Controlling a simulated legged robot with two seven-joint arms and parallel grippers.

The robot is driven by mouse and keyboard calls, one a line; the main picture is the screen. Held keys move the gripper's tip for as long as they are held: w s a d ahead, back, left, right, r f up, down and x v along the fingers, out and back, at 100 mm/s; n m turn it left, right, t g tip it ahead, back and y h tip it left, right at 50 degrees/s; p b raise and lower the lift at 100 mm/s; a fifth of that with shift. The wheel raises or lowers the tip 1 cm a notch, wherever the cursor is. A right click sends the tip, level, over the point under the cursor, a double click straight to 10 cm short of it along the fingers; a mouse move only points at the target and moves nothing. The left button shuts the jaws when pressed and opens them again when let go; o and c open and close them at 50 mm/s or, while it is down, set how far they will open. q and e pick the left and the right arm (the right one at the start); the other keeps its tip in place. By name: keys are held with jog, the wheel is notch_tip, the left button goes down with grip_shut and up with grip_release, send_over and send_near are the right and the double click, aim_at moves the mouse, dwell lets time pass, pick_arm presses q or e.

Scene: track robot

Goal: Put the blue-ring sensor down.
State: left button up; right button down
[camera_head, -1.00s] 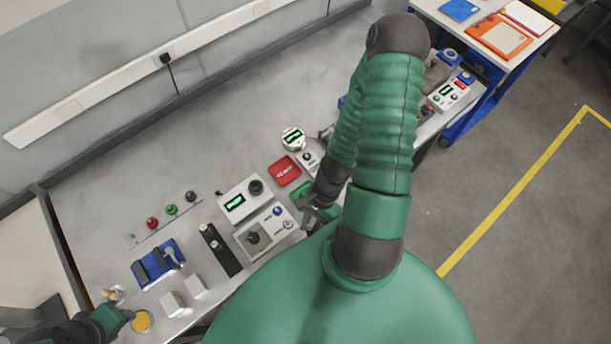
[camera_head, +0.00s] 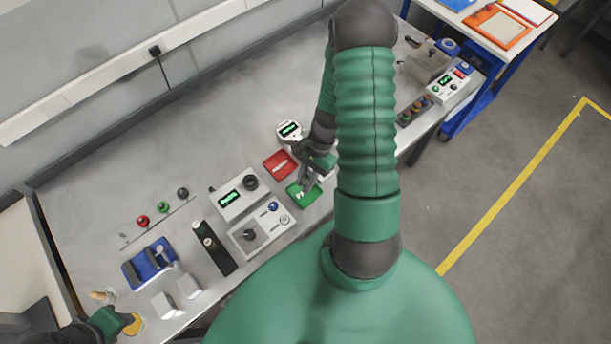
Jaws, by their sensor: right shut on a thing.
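My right gripper (camera_head: 308,182) points down over the small green tray (camera_head: 304,197) on the bench. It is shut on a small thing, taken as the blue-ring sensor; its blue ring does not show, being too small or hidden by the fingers. I cannot tell whether it touches the tray. A red tray (camera_head: 280,164) lies just up and left of the green one. My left gripper (camera_head: 131,325) is at the bottom left, beside a yellow disc (camera_head: 134,324); its fingers are too unclear to read.
A round gauge (camera_head: 289,131) stands behind the red tray. Grey control boxes (camera_head: 238,195) stand left of the green tray. A blue holder (camera_head: 149,263) and white blocks (camera_head: 188,286) are further left. The back of the bench is clear.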

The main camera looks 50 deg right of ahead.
aim_at(305, 183)
jog(key=shift+w+d+f+b, duration=0.55)
jog(key=shift+d+f+b, duration=0.05)
jog(key=shift+d+f, duration=0.15)
jog(key=b+x, duration=0.2)
jog(key=shift+d+f+b, duration=0.1)
jog(key=shift+f+b, duration=0.25)
jog(key=shift+f, duration=0.05)
jog(key=shift+r+p, duration=0.3)
jog(key=shift+f, duration=0.25)
jog(key=c, duration=1.3)
grip_release()
jog(key=shift+d, duration=0.1)
